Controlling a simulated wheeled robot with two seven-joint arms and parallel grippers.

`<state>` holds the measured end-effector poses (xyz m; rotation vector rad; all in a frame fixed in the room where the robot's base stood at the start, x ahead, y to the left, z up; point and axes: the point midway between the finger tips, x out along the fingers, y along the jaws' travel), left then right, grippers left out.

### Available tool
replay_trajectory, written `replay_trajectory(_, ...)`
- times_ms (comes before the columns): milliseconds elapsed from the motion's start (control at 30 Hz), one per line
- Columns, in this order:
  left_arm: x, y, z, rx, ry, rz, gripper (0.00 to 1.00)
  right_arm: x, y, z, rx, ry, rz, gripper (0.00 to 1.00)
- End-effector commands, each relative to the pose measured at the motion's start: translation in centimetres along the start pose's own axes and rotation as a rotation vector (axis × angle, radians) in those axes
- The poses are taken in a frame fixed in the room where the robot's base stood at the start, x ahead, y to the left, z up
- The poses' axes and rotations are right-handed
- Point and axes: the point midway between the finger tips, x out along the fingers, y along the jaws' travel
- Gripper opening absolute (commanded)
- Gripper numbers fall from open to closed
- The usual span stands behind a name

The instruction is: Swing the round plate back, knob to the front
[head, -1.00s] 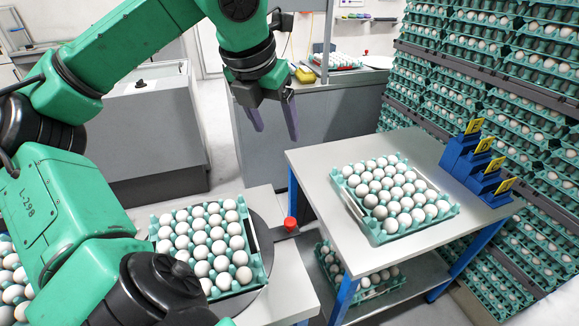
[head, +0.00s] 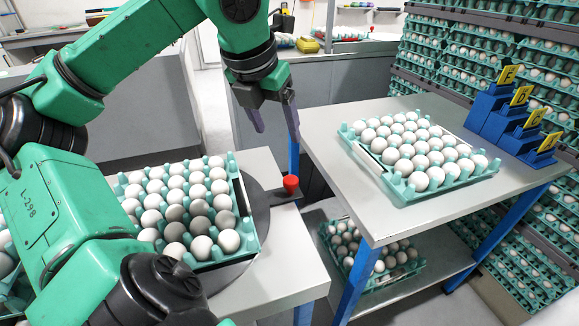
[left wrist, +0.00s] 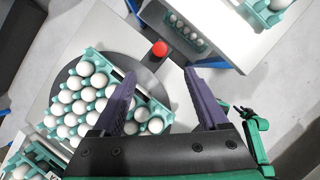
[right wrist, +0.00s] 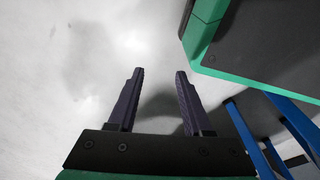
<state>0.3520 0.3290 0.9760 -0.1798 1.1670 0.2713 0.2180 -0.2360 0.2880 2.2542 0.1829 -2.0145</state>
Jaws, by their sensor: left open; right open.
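The dark round plate (head: 262,212) lies on the left table under a teal tray of white eggs (head: 252,228). Its red knob (head: 290,184) stands on a short dark arm at the plate's right side, facing the other table. My left gripper (head: 277,134) is open and empty, in the air above and beyond the knob in the head view. In the left wrist view the knob (left wrist: 159,49) shows between and beyond the open fingers (left wrist: 160,72), apart from them. My right gripper (right wrist: 159,72) is open and empty over pale floor, seen only in the right wrist view.
A second table (head: 320,150) at right carries another egg tray (head: 394,187) and blue lettered stands (head: 508,115). A tray (head: 330,240) sits on its lower shelf. Stacked egg trays (head: 450,50) fill the right. A narrow gap separates the two tables.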

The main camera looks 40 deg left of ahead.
Motion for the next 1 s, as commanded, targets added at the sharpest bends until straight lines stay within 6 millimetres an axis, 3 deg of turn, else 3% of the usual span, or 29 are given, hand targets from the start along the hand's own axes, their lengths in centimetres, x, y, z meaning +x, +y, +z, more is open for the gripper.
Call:
replay_trajectory(33,2.7,0.0,-1.1,0.000,0.000,0.000,0.77,2.2,0.0,-0.4,0.003,0.004,-0.001,0.50)
replay_trajectory(67,3.0,0.0,-1.2,0.000,-0.001,0.000,0.77,2.2,-0.1,-0.6,0.004,0.004,-0.001,0.50)
replay_trajectory(267,4.3,0.0,-1.2,0.000,0.002,-0.002,0.77,1.0,-0.1,-1.8,0.009,0.006,-0.002,0.50)
replay_trajectory(700,15.3,0.0,-1.2,-0.001,0.003,-0.002,0.77,-3.5,-1.1,-5.8,0.007,0.023,-0.024,0.50)
replay_trajectory(833,16.8,0.0,-1.1,-0.001,0.001,-0.001,0.77,-4.3,-1.2,-6.2,0.006,0.025,-0.027,0.50)
replay_trajectory(1000,17.2,0.0,-1.0,-0.001,-0.001,0.000,0.77,-4.5,-1.3,-6.3,0.005,0.025,-0.028,0.50)
